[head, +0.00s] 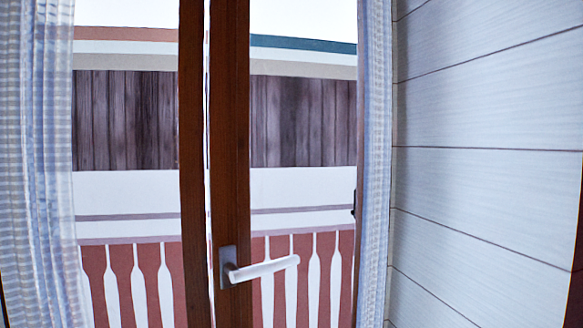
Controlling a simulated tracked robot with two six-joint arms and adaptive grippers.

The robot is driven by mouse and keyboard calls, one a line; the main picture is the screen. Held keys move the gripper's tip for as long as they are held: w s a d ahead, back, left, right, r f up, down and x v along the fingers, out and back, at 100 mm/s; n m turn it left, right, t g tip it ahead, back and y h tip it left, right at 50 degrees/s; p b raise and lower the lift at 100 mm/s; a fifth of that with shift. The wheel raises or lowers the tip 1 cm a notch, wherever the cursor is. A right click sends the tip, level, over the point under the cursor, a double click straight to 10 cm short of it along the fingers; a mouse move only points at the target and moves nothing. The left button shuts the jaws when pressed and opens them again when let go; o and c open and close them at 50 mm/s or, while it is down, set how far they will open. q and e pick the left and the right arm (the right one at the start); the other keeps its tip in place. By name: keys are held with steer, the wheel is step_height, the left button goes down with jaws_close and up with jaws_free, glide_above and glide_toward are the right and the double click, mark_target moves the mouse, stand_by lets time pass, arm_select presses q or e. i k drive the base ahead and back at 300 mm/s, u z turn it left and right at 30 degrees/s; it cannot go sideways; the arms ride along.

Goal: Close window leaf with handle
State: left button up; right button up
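The window leaf (229,130) with the handle has a brown wooden frame and stands in the middle of the head view. Its white lever handle (263,269) sits low on the frame on a grey plate and points to the right, nearly level. A second brown frame post (193,130) stands just left of it. A narrow bright gap shows between the two posts, so the leaf looks slightly ajar. Neither of my grippers is in view.
A sheer curtain (38,170) hangs at the left and another curtain (374,160) hangs right of the leaf. A white plank wall (487,150) fills the right side. Outside is a balcony railing with red slats (122,285). A brown edge (577,250) shows at the far right.

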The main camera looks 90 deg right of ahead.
mark_target(228, 21)
steer(key=z, duration=0.05)
steer(key=i, duration=0.2)
steer(key=z, duration=2.25)
steer(key=k, duration=0.45)
steer(key=z, duration=0.45)
steer(key=i, duration=0.8)
steer(key=u, duration=0.55)
steer(key=k, duration=0.3)
steer(key=z, duration=0.25)
